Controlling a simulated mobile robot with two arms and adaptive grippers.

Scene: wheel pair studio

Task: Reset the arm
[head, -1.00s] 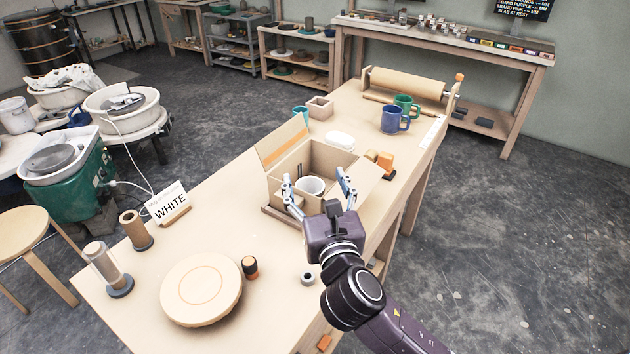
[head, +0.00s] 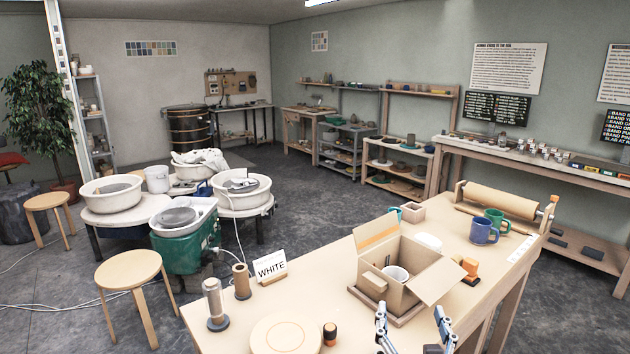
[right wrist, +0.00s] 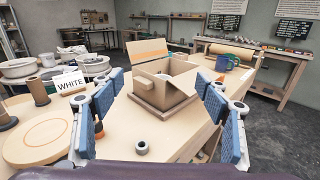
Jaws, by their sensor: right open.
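My right gripper (head: 415,332) is at the bottom edge of the head view, with its fingers spread apart and nothing between them. In the right wrist view its blue finger pads (right wrist: 160,125) stand wide apart on both sides of the picture. In front of the fingers is an open cardboard box (head: 398,268) on the worktable, its flaps folded outward. A white cup (head: 396,273) is inside the box; its lower part is hidden by the box wall. The gripper is apart from the box, on its near side. My left gripper is not in view.
The worktable (head: 320,290) also carries a WHITE sign (head: 270,266), a round board (head: 285,336), blue and green mugs (head: 483,231) and a slab roller (head: 498,200). Pottery wheels (head: 183,215) and stools (head: 128,270) stand to the left. Open floor lies between the table and back shelves.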

